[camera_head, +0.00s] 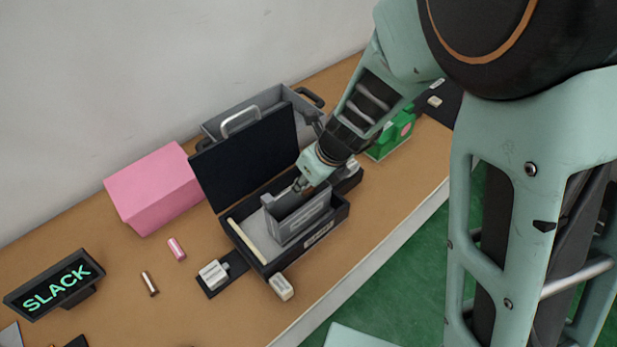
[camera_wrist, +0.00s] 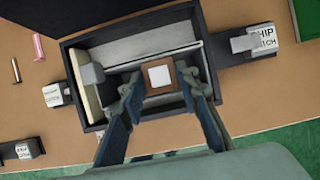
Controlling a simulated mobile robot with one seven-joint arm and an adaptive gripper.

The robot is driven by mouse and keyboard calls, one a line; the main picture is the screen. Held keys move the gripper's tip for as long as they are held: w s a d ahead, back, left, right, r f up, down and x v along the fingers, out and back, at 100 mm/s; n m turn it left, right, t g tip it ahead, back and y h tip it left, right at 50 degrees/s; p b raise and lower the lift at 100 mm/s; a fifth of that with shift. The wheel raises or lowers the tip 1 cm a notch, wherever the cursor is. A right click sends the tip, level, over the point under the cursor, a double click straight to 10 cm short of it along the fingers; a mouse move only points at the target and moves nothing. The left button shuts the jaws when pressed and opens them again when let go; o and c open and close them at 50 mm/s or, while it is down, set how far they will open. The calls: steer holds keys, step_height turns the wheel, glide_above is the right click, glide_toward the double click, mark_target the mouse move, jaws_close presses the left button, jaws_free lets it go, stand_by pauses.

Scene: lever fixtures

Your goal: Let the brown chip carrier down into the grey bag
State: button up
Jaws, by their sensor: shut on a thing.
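The brown chip carrier (camera_wrist: 151,88), a small brown square with a white chip on it, is between the fingers of my gripper (camera_wrist: 159,80) in the wrist view. My gripper is shut on it. In the head view my gripper (camera_head: 301,185) points down at the top of the grey bag (camera_head: 306,221), which stands upright inside an open black box. The carrier is mostly hidden there by my gripper. I cannot tell how far it is inside the bag's mouth.
The black box (camera_head: 343,211) has its lid (camera_head: 247,157) raised. A grey case (camera_head: 268,97) stands behind it and a pink block (camera_head: 155,187) to the left. White labelled blocks (camera_head: 213,273) sit near the box. A SLACK sign (camera_head: 55,287) stands at the left.

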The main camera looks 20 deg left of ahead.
mark_target(299, 210)
steer(key=shift+f+b, duration=2.2)
steer(key=shift+f, duration=0.05)
steer(key=o, duration=1)
steer(key=shift+c, duration=0.2)
steer(key=shift+r, duration=0.15)
